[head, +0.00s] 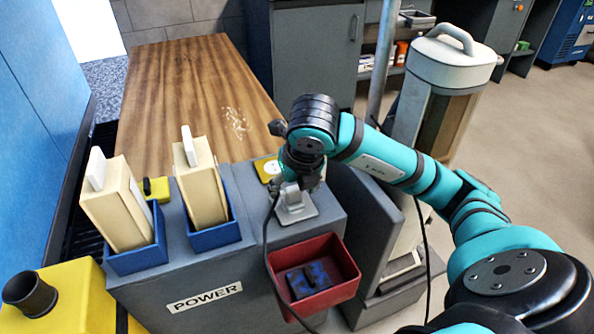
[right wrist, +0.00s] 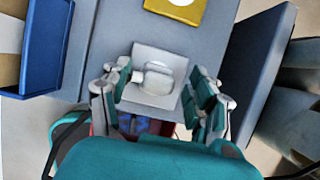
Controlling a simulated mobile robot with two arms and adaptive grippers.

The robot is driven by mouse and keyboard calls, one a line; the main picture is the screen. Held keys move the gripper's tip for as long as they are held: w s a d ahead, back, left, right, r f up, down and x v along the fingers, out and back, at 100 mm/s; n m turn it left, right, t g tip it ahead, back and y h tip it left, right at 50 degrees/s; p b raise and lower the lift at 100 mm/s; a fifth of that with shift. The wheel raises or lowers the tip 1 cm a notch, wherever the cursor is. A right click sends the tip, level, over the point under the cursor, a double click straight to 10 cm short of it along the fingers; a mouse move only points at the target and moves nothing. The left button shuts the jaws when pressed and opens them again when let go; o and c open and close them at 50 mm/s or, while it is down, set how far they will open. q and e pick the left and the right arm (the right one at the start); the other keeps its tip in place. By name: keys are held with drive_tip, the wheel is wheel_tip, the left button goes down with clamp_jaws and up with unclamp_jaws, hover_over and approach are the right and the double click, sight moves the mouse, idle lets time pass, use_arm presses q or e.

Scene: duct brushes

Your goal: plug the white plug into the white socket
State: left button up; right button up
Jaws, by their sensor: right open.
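The white socket (head: 293,208) is a white square plate on top of the grey unit, below my right gripper (head: 291,188). In the right wrist view, the socket (right wrist: 160,55) shows its plate and a round middle. The white plug (right wrist: 157,78) lies over that round middle, within the plate's outline. I cannot tell how deep it sits. My right gripper (right wrist: 160,88) is open, with one finger on each side of the plug and a gap to both. In the head view, my gripper hides most of the plug. My left gripper is not in view.
A yellow socket plate (head: 267,170) lies just behind the white one. A red bin (head: 339,292) holding a dark blue-black item (head: 308,279) hangs at the front. Blue holders (head: 139,260) with cream blocks stand left. A black cable (head: 266,236) runs down beside the gripper.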

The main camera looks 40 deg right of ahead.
drive_tip(key=d+v, duration=0.1)
drive_tip(key=v, duration=0.9)
drive_tip(key=shift+a+r, duration=0.25)
drive_tip(key=shift+a, duration=0.2)
drive_tip(key=shift+s, duration=0.15)
